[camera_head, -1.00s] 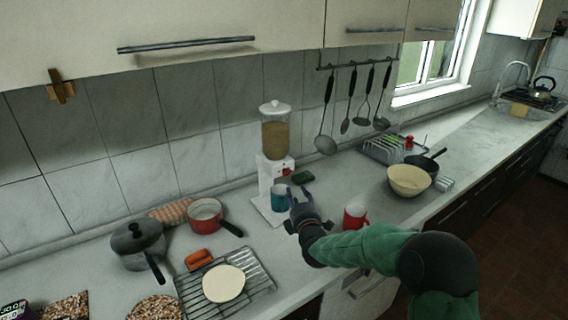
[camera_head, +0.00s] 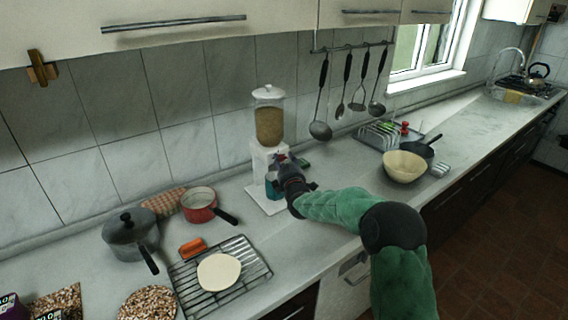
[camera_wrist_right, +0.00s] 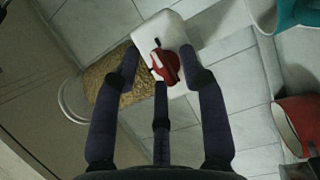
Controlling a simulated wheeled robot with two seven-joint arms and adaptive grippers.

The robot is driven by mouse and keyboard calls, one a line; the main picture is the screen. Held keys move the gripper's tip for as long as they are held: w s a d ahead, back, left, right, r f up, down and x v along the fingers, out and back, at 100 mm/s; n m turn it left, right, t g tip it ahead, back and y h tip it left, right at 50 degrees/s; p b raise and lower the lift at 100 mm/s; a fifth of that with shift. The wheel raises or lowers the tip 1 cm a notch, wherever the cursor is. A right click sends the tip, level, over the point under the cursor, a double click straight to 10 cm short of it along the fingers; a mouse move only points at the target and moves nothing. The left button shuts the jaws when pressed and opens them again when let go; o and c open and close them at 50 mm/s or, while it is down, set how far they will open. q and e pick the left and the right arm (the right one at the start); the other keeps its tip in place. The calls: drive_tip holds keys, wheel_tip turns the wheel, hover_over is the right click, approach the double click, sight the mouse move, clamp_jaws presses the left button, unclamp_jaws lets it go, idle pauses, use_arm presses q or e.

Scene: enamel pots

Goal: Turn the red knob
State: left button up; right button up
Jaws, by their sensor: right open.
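The red knob (camera_wrist_right: 165,66) is on the front of the white dispenser body (camera_wrist_right: 160,28), below the clear container of grain (camera_wrist_right: 118,78), in the wrist view. My right gripper (camera_wrist_right: 165,80) is open, its three dark fingers spread around the knob's sides; I cannot tell if they touch it. In the head view my right gripper (camera_head: 282,167) is at the front of the dispenser (camera_head: 269,125) and largely hides the knob. My left gripper is in neither view.
A teal mug (camera_head: 272,187) stands at the dispenser's base, partly behind my gripper. A red pan (camera_head: 199,204) and a wire rack (camera_head: 246,262) are to the left, a cream bowl (camera_head: 405,167) to the right.

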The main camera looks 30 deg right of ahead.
drive_tip(key=shift+w, duration=0.2)
clamp_jaws()
drive_tip(key=shift+r, duration=0.1)
